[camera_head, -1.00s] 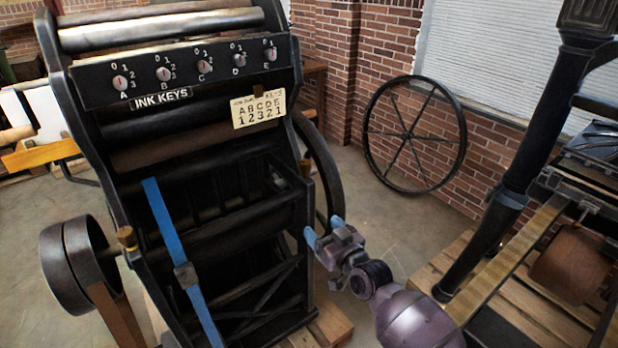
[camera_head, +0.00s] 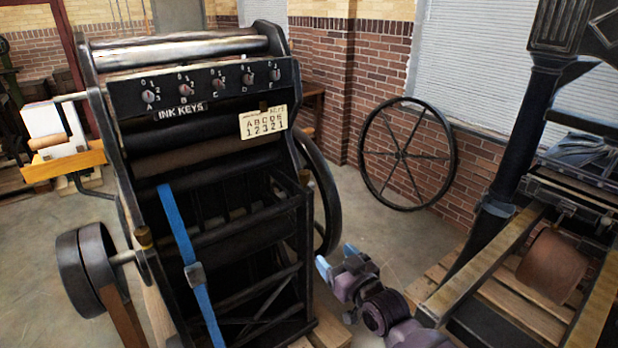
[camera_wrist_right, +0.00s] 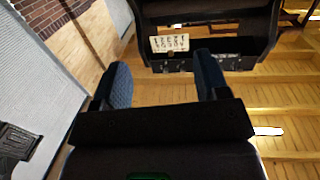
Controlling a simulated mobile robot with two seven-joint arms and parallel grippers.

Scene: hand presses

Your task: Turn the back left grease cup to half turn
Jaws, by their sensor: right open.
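A small brass cup (camera_head: 144,238) sits on the left side of the black press frame, beside the shaft of the dark pulley. I cannot tell whether it is the back left grease cup; no other grease cup shows clearly. My right gripper (camera_head: 337,259) is open and empty, with blue fingers, in front of the open floor right of the press and apart from it. In the right wrist view its two fingers (camera_wrist_right: 162,68) stand wide apart with nothing between them. My left gripper is not in view.
The black press (camera_head: 205,140) bears an ink-key panel (camera_head: 218,89), a number card (camera_head: 264,122) and a blue strap (camera_head: 184,245). The pulley (camera_head: 88,268) juts out left. A spoked wheel (camera_head: 407,153) leans on the brick wall. Another press (camera_head: 505,150) stands right.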

